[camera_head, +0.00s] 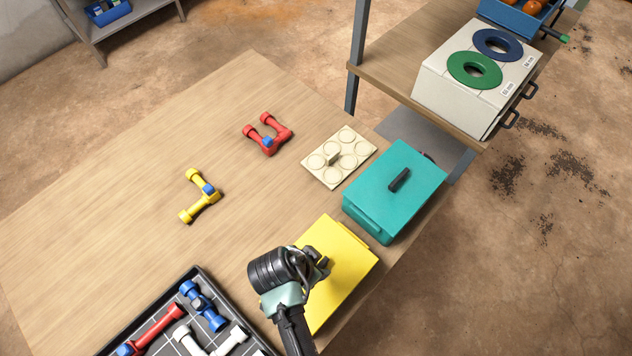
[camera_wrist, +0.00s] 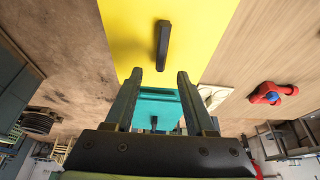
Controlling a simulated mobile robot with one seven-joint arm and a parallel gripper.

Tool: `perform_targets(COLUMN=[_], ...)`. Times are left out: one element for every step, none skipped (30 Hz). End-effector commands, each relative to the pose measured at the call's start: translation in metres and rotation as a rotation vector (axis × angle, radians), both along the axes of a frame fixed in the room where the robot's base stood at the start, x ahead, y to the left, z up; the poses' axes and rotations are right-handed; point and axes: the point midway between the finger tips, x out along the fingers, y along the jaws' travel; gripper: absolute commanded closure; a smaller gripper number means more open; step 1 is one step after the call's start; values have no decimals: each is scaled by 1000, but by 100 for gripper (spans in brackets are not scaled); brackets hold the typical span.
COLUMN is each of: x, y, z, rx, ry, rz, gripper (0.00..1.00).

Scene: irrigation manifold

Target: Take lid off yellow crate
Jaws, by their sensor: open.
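The yellow crate (camera_head: 349,262) stands at the table's near right edge with its flat yellow lid (camera_wrist: 193,22) on. The lid's dark bar handle (camera_wrist: 162,44) shows in the wrist view, just beyond my fingertips and slightly left of the middle between them. My gripper (camera_wrist: 159,78) is open and empty, with a finger on either side of the handle's line. In the head view my gripper (camera_head: 322,264) is over the yellow lid, and my wrist hides the lid's left part and the handle.
A teal crate (camera_head: 395,190) with a lid stands just behind the yellow one. A cream plate (camera_head: 339,157) with round recesses, a red pipe piece (camera_head: 267,140) and a yellow pipe piece (camera_head: 201,196) lie on the table. A dark tray (camera_head: 197,272) of pipe parts is left of my arm.

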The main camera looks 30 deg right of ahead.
Motion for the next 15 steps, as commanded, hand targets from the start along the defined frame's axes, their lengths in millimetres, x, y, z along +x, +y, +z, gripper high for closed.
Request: perform_targets(x=[0, 0, 0, 1, 1, 1, 1, 1, 2, 2, 3, 4, 4, 5, 5], y=[-1, -1, -1, -1, -2, -2, -3, -3, -4, -4, -5, -7, -8, -9, -10], z=[-1, -2, -5, -7, -9, -13, -17, -21, -25, -29, -32, -38, -41, -43, -46], rx=[0, 0, 0, 0, 0, 0, 0, 0, -1, 0, 0, -1, -1, -1, 0], ry=[0, 0, 2, 2, 2, 3, 4, 3, 2, 3, 2, 2, 2, 2, 1], rz=[-1, -1, -1, -1, 0, 0, 1, 0, 0, 0, 0, -1, -1, -1, -1], gripper=[45, 45, 45, 45, 45, 45, 45, 45, 45, 45, 45, 45, 45, 45, 45])
